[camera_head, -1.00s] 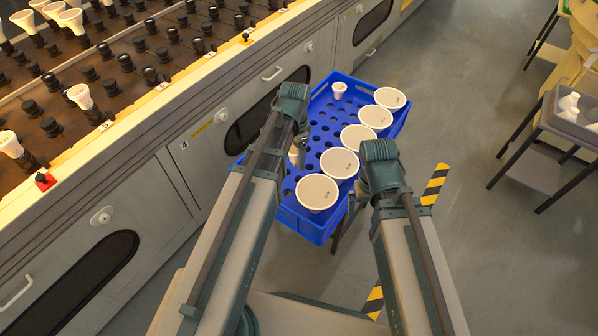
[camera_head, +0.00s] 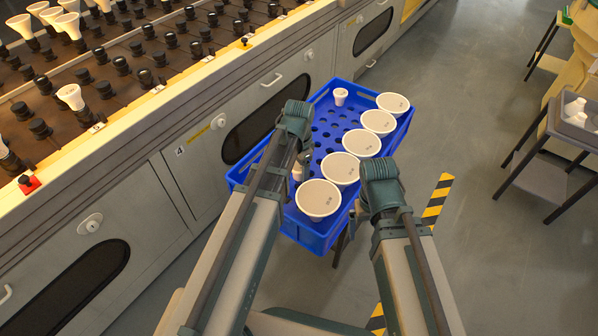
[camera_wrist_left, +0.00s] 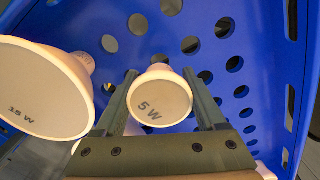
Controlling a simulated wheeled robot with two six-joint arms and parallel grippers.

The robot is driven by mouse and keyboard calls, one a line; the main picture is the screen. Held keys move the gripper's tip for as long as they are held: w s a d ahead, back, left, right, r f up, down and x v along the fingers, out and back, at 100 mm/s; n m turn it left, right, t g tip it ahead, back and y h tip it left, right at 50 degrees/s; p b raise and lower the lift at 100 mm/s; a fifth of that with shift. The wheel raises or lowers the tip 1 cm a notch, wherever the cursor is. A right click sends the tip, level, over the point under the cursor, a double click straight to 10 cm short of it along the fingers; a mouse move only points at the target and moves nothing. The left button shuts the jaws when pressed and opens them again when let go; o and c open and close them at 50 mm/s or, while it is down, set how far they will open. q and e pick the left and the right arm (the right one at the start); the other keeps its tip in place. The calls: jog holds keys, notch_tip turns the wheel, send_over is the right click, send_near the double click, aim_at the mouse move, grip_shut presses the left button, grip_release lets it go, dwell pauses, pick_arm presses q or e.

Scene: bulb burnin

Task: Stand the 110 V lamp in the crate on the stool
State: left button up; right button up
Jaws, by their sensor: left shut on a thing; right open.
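The blue crate (camera_head: 240,178) stands on a stool, of which only a leg shows below it. My left gripper (camera_head: 303,168) is over the crate's left side, shut on a small white lamp (camera_head: 297,173). In the left wrist view this lamp (camera_wrist_left: 160,97) is between the fingers (camera_wrist_left: 160,100), face toward the camera, marked "5 W". Whether its base is in a hole is hidden. No 110 V mark is readable on any lamp. My right gripper (camera_head: 356,214) is open and empty beside the crate's right front edge; its fingers are mostly hidden.
Several large white lamps (camera_head: 341,168) stand in a row along the crate's right side; one (camera_wrist_left: 45,88) reads "15 W". A small lamp (camera_head: 340,96) stands at the back. Middle holes are empty.

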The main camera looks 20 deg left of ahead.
aim_at(299, 181)
pick_arm(q)
jog(key=shift+f, duration=0.45)
pick_arm(e)
jog(key=shift+f, duration=0.45)
pick_arm(q)
jog(key=shift+f+b, duration=0.2)
jog(key=shift+b, duration=0.1)
pick_arm(e)
jog(key=shift+f, duration=0.2)
pick_arm(q)
jog(key=shift+f+b, duration=1.4)
jog(key=shift+b, duration=0.05)
pick_arm(e)
jog(key=shift+f, duration=1.45)
pick_arm(q)
jog(key=o, duration=1.3)
jog(key=shift+o, duration=0.2)
pick_arm(e)
jog(key=shift+r, duration=0.1)
pick_arm(q)
jog(key=shift+r, duration=0.1)
notch_tip(299, 181, up, 14)
jog(key=p, duration=1.4)
pick_arm(e)
notch_tip(299, 181, up, 14)
pick_arm(q)
jog(key=shift+f, duration=0.25)
pick_arm(e)
jog(key=shift+a+f, duration=0.1)
jog(key=shift+f, duration=0.15)
